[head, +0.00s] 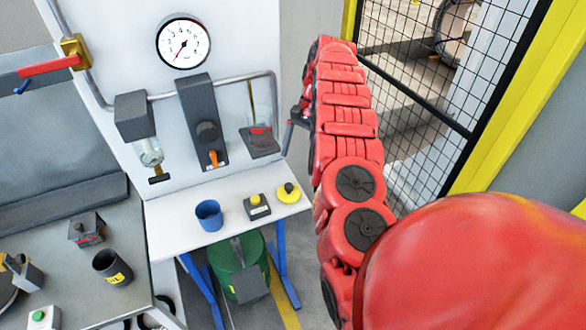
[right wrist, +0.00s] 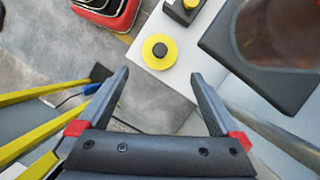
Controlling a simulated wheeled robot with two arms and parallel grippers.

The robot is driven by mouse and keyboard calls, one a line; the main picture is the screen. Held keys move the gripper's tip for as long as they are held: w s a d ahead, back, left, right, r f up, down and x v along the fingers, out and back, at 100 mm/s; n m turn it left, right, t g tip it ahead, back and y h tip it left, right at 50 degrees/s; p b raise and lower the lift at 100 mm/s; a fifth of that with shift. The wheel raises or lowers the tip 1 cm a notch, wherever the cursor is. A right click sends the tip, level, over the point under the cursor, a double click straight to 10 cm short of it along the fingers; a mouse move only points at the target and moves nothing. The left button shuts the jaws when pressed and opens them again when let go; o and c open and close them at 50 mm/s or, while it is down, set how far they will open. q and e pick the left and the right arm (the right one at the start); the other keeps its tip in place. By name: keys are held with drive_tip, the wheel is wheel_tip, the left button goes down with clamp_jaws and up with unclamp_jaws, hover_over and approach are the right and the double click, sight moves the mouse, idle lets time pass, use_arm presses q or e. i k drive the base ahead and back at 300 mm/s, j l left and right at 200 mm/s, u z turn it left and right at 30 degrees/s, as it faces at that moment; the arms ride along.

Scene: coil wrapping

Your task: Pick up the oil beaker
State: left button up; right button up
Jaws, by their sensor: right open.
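A dark cup with a yellow label (head: 112,267) stands upright on the grey bench at the left in the head view; its lettering is too small to read surely. A blue cup (head: 208,215) stands on the white table. A clear glass vessel with something red in it (head: 260,118) sits on a dark wall bracket. My right gripper (head: 290,130) is just right of that vessel, mostly hidden behind my red arm. In the right wrist view it (right wrist: 160,75) is open and empty, with the bracket (right wrist: 270,80) to its upper right. My left gripper is not in view.
The white table (head: 165,225) carries a small yellow-and-black box (head: 257,206) and a yellow disc with a black knob (head: 288,192). A green drum (head: 238,262) stands below. A pressure gauge (head: 183,43) hangs on the panel. A mesh fence (head: 440,80) stands at the right.

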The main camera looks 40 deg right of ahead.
sight(119, 273)
drive_tip(key=k+l, duration=0.8)
